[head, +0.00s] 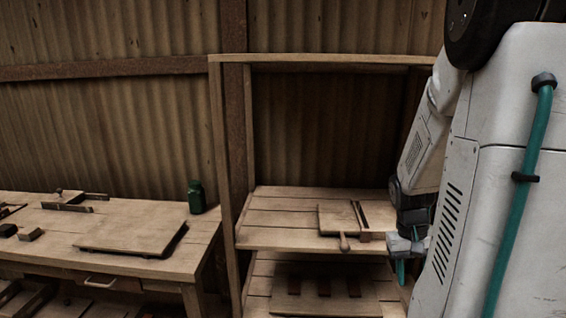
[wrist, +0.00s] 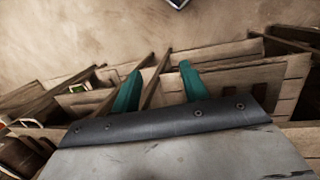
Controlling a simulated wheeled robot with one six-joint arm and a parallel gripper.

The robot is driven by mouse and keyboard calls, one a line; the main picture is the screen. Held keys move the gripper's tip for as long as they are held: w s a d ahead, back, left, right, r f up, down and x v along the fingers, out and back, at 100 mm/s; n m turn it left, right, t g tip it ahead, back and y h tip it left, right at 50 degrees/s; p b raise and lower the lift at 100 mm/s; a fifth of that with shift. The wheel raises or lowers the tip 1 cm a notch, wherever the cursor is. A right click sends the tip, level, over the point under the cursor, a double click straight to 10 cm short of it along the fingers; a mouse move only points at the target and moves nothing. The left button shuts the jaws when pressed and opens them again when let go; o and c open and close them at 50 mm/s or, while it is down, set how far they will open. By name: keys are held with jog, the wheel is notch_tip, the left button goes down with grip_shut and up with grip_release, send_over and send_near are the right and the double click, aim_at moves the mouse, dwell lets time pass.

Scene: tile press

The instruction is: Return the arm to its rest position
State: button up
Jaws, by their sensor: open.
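My gripper (head: 405,262) is in front of the wooden shelf unit at the right of the head view, partly hidden behind my own white body. In the wrist view its two teal fingers (wrist: 158,88) stand well apart with nothing held between them. My arm hangs down on the right side. A wooden board with a handle (head: 342,218) lies on the shelf's middle level, just left of my gripper in the picture. I cannot tell the exact gap between them.
The shelf unit (head: 228,150) has upright posts and a lower level (head: 258,290) close to my gripper. A workbench (head: 45,222) at the left holds a flat board (head: 130,232), a green bottle (head: 196,196) and small wooden tools. A corrugated wall (head: 110,120) stands behind.

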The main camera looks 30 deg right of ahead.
jog(key=a+r+n+t, duration=0.1)
jog(key=a+r+n, duration=0.1)
jog(key=a+r, duration=0.3)
jog(key=a+r+n+t, duration=0.1)
jog(key=a+r+n, duration=0.2)
jog(key=a, duration=1.1)
jog(key=a+r+n+t, duration=0.2)
jog(key=a+r, duration=0.5)
jog(key=a, duration=0.2)
jog(key=shift+s+a+r+n+y, duration=0.3)
jog(key=shift+s+a+n, duration=0.05)
jog(key=shift+s+n, duration=0.05)
jog(key=shift+c, duration=0.3)
